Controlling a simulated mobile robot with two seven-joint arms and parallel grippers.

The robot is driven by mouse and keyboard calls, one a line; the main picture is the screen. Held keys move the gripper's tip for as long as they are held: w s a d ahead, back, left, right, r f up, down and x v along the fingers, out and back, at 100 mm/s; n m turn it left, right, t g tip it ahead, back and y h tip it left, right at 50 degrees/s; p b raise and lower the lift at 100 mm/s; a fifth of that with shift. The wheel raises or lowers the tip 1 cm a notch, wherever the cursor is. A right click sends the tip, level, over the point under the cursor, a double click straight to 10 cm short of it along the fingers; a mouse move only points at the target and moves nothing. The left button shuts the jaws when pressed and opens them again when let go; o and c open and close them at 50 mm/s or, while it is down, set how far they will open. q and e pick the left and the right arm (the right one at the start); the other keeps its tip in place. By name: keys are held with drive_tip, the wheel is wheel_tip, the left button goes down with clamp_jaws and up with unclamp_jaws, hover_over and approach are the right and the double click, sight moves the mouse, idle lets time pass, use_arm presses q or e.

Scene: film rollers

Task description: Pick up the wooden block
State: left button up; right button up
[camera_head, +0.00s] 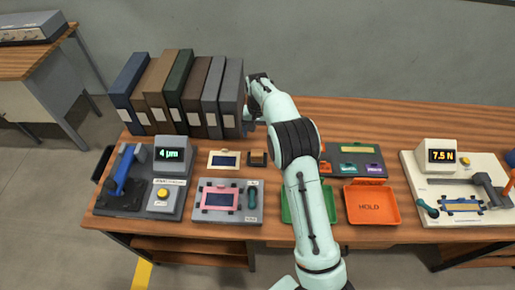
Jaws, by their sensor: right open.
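I cannot make out a clear wooden block in the head view; my right arm hides part of the table's middle. My right gripper (254,90) reaches to the back of the table, just right of the row of binders. It is small and partly hidden by my own wrist; its jaws are open. I cannot tell whether anything lies between or behind its fingers. My left gripper is not in view.
Several upright binders (190,95) stand at the back left. In front are a gauge station (160,180), a grey fixture with a pink frame (225,200), a small dark holder (258,159), a green tray (287,213), an orange tray (372,205) and a force tester (450,180). The back right is clear.

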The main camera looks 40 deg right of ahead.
sight(257, 152)
drive_tip(key=f, duration=0.7)
drive_tip(key=shift+s+a+b, duration=0.15)
drive_tip(key=shift+s+b, duration=0.1)
drive_tip(key=shift+b, duration=0.05)
drive_tip(key=shift+w+a+f, duration=0.1)
drive_tip(key=shift+a+f, duration=0.05)
drive_tip(key=shift+f, duration=2.9)
drive_tip(key=shift+c, duration=0.3)
drive_tip(key=c, duration=1)
